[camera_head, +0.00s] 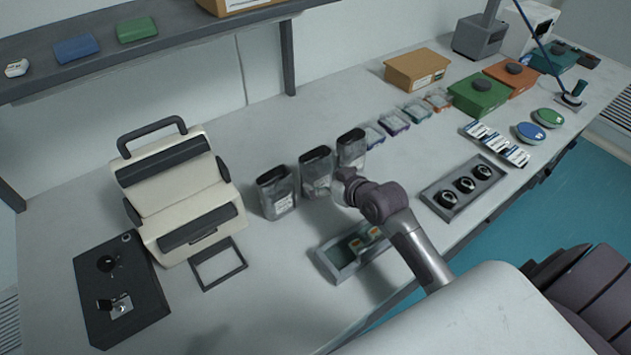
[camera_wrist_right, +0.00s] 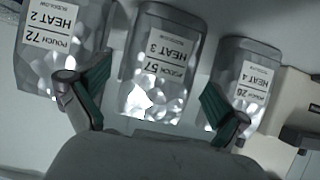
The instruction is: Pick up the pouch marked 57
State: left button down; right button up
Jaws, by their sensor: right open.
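The pouch marked 57 (camera_wrist_right: 150,85) is a silver pouch with a white label reading HEAT 3, upside down in the right wrist view. It stands between two similar pouches; in the head view it is the middle one (camera_head: 316,178). My right gripper (camera_wrist_right: 156,80) is open, its green-padded fingers apart on either side of pouch 57 in the picture. I cannot tell whether they touch it. In the head view the right gripper (camera_head: 345,188) is beside the pouches, its fingertips hidden. My left gripper is not in view.
Pouch 72 (camera_wrist_right: 62,40) and another pouch (camera_wrist_right: 243,82) stand close on either side of pouch 57. A beige machine (camera_head: 185,195) stands at the left. A grey tray (camera_head: 345,262) lies in front, under my right arm. Small packets (camera_head: 395,122) lie behind to the right.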

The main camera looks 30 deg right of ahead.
aim_at(322, 179)
jog(key=x, duration=0.4)
jog(key=shift+a+f+p, duration=0.1)
jog(key=shift+p, duration=0.25)
jog(key=shift+w+f, duration=0.15)
jog(key=c, duration=1.1)
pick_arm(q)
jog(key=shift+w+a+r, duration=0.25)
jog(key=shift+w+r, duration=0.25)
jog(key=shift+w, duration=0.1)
pick_arm(e)
jog(key=shift+c, duration=0.2)
